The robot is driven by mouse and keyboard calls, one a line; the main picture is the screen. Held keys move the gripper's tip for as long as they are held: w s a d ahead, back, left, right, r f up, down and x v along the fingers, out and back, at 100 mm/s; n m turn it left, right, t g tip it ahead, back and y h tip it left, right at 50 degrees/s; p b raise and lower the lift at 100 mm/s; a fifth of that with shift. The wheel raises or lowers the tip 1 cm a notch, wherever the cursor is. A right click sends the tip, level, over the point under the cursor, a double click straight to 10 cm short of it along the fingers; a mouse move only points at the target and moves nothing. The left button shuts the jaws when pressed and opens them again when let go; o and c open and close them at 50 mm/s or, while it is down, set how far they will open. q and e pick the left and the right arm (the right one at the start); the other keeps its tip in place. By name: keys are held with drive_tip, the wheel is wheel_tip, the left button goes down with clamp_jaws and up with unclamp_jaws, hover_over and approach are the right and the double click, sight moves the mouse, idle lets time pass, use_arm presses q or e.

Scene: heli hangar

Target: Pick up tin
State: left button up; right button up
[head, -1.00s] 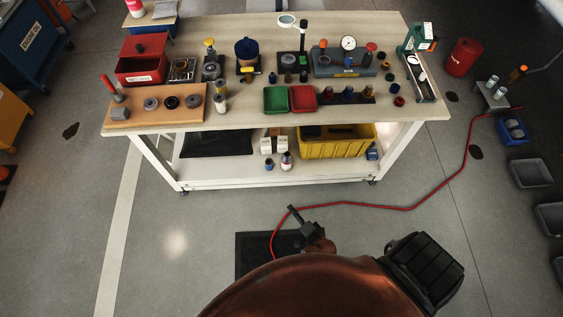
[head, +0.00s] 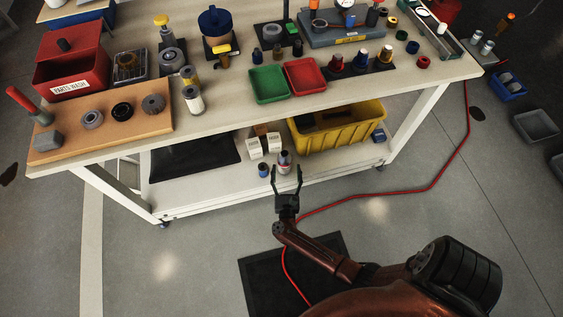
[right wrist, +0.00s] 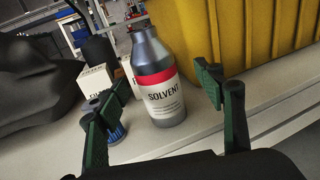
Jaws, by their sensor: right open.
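The solvent tin (head: 285,161) stands upright on the workbench's lower shelf, near its front edge. It is a grey metal container with a narrowed neck, a red band and a white SOLVENT label; it shows large in the right wrist view (right wrist: 165,85). My right gripper (head: 288,171) is open and empty, its fingers pointing at the tin. In the right wrist view the fingertips (right wrist: 168,92) lie on either side of the tin, which appears beyond them; I cannot tell the exact gap. My left gripper is not in view.
A yellow bin (head: 345,135) is close on the right, a black draped item (head: 195,158) farther left. The tabletop (head: 225,115) overhangs the shelf. A red hose (head: 400,192) crosses the floor.

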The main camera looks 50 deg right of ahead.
sight(285, 167)
drive_tip(key=w+d+b, duration=0.1)
drive_tip(key=w, duration=0.1)
drive_tip(key=w+d+f+b, duration=0.1)
drive_tip(key=d, duration=0.1)
drive_tip(key=shift+w, duration=0.35)
drive_tip(key=shift+w+d+r, duration=0.15)
drive_tip(key=shift+w+d, duration=0.05)
drive_tip(key=shift+w, duration=0.05)
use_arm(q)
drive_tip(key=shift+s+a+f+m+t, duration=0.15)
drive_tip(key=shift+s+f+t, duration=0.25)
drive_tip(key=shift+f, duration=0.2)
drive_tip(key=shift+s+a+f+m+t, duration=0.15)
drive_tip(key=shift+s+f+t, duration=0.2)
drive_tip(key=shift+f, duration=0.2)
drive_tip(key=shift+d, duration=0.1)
use_arm(e)
drive_tip(key=shift+c, duration=0.7)
drive_tip(key=c, duration=1.3)
drive_tip(key=shift+c, duration=0.2)
drive_tip(key=shift+r, duration=0.15)
